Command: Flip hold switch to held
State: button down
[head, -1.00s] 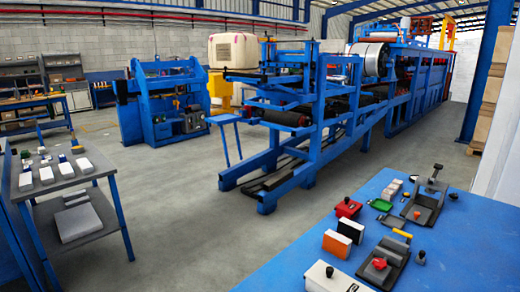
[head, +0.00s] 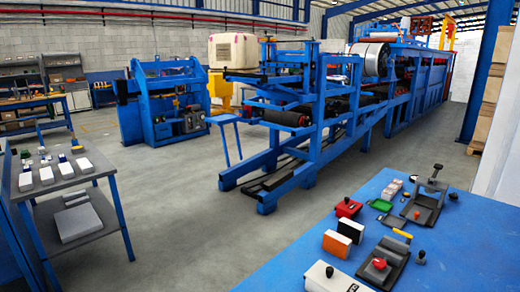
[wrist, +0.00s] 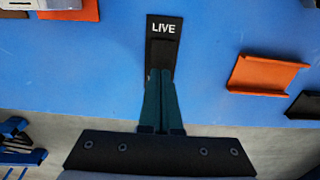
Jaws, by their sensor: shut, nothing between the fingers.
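The hold switch (wrist: 163,52) shows in the wrist view as an upright black plate on the blue surface, with the white word LIVE at its top. Its lower part is hidden behind my fingers, and I cannot make out its lever. My gripper (wrist: 160,73) is shut and empty; its two teal fingers are together, with the tips over the lower part of the plate. I cannot tell whether they touch it. My gripper is not in the head view, and I cannot pick out the hold switch there.
An orange tray (wrist: 266,75) lies right of the plate, with a dark piece (wrist: 304,105) beyond it. Another orange part (wrist: 75,10) is at the upper left. In the head view, the blue table (head: 462,250) holds several small items, including an orange-faced block (head: 338,245).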

jog(key=shift+f, duration=0.55)
jog(key=shift+r, duration=3.55)
jog(key=shift+d+r, duration=0.1)
jog(key=s+d+r+m, duration=0.2)
jog(key=d+r+m, duration=0.2)
jog(key=d+r, duration=0.5)
jog(key=s+d+r+m, duration=0.3)
jog(key=d+r+m, duration=0.15)
jog(key=d, duration=0.85)
jog(key=s+d+m+y, duration=0.1)
jog(key=s+d+m, duration=0.2)
jog(key=s+d, duration=0.2)
jog(key=s+d+m, duration=0.3)
jog(key=s+d, duration=0.1)
jog(key=s, duration=0.5)
jog(key=shift+s+d+y, duration=0.35)
jog(key=shift+y, duration=0.05)
